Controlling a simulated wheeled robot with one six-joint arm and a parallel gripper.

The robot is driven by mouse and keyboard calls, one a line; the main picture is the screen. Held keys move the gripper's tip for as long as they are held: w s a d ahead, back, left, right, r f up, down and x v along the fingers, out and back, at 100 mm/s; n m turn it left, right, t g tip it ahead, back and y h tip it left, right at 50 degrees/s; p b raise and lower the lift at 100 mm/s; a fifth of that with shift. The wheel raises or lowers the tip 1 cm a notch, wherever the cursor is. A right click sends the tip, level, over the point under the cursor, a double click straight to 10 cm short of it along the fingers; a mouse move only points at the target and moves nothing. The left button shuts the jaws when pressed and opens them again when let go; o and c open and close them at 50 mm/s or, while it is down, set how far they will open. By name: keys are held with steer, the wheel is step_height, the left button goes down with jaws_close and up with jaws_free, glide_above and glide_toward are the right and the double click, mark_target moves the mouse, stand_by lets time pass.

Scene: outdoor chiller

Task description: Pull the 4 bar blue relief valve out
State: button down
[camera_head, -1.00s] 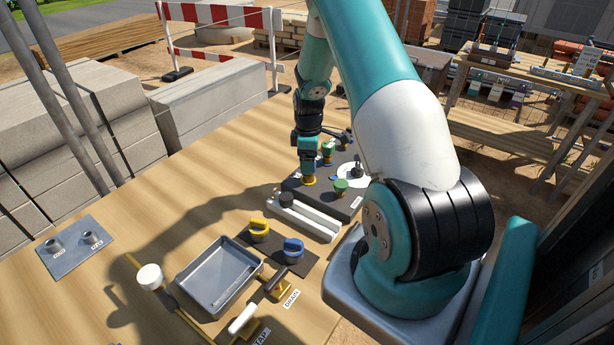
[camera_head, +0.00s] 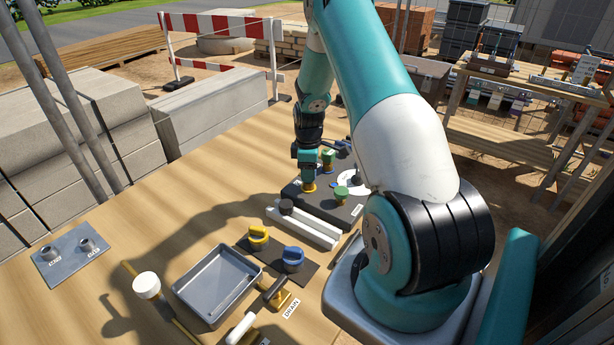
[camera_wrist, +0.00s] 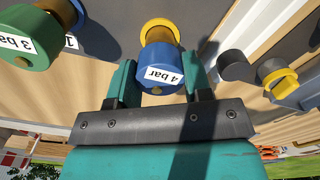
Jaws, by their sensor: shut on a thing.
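The blue relief valve (camera_wrist: 163,65) with a white "4 bar" label sits between the fingers of my gripper (camera_wrist: 160,78) in the wrist view. My gripper is shut on its blue body. A yellow collar (camera_wrist: 159,31) shows beyond the blue body, toward the dark block. In the head view my gripper (camera_head: 308,168) points down at the left part of the dark valve block (camera_head: 322,208). The yellow collar shows just under the fingertips there, against the block. The blue body is mostly hidden by the fingers in that view.
A black knob (camera_wrist: 235,66) is at right. A green valve (camera_head: 341,193) stands close by; a grey tray (camera_head: 217,285) lies nearer.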

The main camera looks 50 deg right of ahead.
steer(key=shift+r+p, duration=0.5)
steer(key=shift+r, duration=0.25)
steer(key=shift+r+p, duration=1.7)
steer(key=shift+r, duration=0.85)
steer(key=c, duration=1.1)
jaws_free()
steer(key=shift+c, duration=0.2)
jaws_close()
